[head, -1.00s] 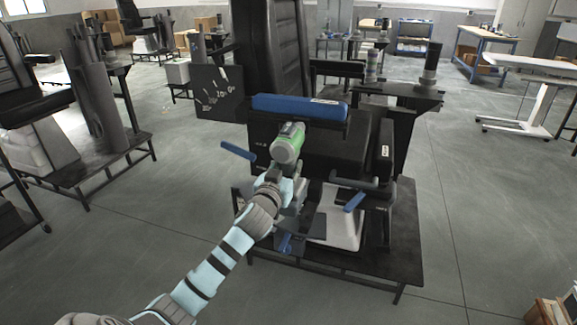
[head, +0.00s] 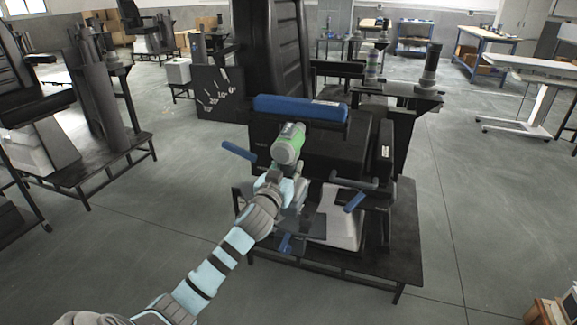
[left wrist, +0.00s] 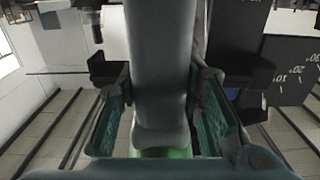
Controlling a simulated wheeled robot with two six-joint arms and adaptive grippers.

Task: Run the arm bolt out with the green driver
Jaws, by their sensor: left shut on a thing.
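The green driver (head: 288,148), with a grey body, is in front of the dark chair-like unit in the head view. The arm bolt cannot be made out; the driver and the unit's dark parts hide the area ahead of the tool. My right gripper does not show.
The unit has a blue padded bar (head: 300,109) across it, blue levers (head: 238,150) at its sides and a dark marked plate (head: 219,93) to the left. It stands on a low black platform (head: 405,235). Open grey floor lies to the right. Similar units stand at left.

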